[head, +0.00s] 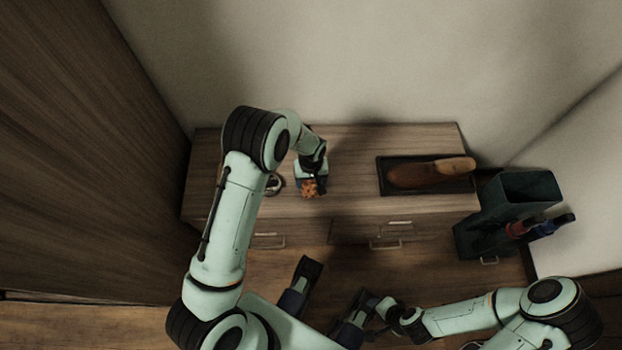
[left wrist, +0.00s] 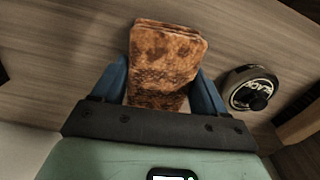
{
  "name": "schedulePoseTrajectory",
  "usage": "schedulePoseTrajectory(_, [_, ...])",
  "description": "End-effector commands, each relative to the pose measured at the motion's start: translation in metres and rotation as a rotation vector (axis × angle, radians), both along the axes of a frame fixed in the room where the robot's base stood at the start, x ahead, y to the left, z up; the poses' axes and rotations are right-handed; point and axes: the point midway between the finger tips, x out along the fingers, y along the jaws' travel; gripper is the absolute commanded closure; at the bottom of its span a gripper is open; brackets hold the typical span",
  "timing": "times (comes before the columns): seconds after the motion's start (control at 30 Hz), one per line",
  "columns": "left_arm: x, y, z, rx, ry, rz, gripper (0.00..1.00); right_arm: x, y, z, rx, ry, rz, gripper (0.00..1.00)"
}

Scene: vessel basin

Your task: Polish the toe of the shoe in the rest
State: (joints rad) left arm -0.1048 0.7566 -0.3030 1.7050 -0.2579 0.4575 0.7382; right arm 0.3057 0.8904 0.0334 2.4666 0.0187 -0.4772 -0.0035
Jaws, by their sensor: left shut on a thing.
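A brown shoe (head: 425,173) lies lengthwise in a shallow black rest (head: 385,160) on the right part of the cabinet top. My left gripper (head: 312,185) is over the middle of the cabinet top, left of the rest and apart from the shoe. It is shut on a folded, mottled orange-brown cloth (left wrist: 165,65), held between blue fingers in the left wrist view. A round tin marked BLACK (left wrist: 250,88) is just beside the gripper; it also shows in the head view (head: 273,184). My right gripper (head: 357,310) is low in front of the cabinet, its jaws unclear.
The wooden cabinet top (head: 350,145) is bare between the cloth and the rest. A dark open box (head: 528,188) stands at the cabinet's right end, with red and blue items (head: 535,227) at its front. A tall wooden panel (head: 90,120) rises on the left.

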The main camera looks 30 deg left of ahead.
Motion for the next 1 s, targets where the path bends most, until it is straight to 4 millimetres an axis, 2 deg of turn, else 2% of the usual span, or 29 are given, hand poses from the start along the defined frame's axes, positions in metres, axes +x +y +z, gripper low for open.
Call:
schedulePoseTrajectory(0.17, [-0.001,0.000,0.008,0.000,0.003,0.000,0.51,0.000,-0.001,0.002,-0.004,0.002,-0.006,0.57])
schedulePoseTrajectory(0.8, [-0.001,0.000,0.062,-0.001,0.001,-0.001,0.51,0.004,0.000,0.045,0.000,-0.013,-0.001,0.57])
schedulePoseTrajectory(1.0, [-0.001,0.000,0.070,0.000,0.002,-0.001,0.51,0.005,0.000,0.051,0.000,-0.015,-0.001,0.57])
